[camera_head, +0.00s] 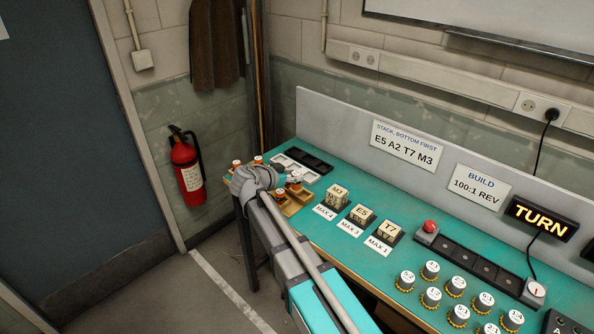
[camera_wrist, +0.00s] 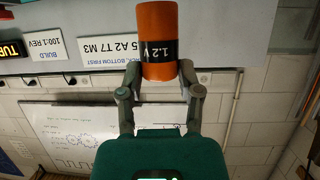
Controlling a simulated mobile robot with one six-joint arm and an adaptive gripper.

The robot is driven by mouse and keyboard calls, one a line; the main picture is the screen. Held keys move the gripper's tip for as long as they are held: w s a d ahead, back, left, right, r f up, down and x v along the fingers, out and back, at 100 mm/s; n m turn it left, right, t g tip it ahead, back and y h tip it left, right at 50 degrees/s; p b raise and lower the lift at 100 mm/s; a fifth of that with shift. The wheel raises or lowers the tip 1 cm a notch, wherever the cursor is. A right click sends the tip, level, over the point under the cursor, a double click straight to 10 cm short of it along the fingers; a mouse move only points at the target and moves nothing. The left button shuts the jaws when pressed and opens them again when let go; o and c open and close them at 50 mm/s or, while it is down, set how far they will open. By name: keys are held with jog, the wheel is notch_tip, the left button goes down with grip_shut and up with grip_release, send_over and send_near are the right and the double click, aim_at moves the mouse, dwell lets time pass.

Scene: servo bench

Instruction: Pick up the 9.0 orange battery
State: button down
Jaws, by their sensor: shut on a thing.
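An orange battery (camera_wrist: 157,22) with a black band is between the fingers of my gripper (camera_wrist: 158,72) in the wrist view. The band reads "1.2 V", not 9.0. The fingers are shut on its sides near the banded end. In the head view my gripper (camera_head: 257,180) is over the far left end of the bench, above a wooden tray (camera_head: 291,208). Small orange and white batteries show around it, one at the tray's right (camera_head: 296,178) and one at the back left (camera_head: 237,164). Their labels are too small to read. My wrist hides part of the tray.
The teal bench (camera_head: 322,178) holds a dark tray (camera_head: 310,160) at the back. Blocks marked M3 (camera_head: 337,194), E5 (camera_head: 361,214) and T7 (camera_head: 388,231) stand right of the wooden tray. Several white-topped knobs (camera_head: 430,270) stand farther right. A grey panel (camera_head: 340,118) rises behind.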

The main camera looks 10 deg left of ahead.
jog(key=s+a+r+p, duration=0.3)
jog(key=s, duration=0.5)
jog(key=shift+r, duration=0.3)
jog(key=shift+a, duration=0.1)
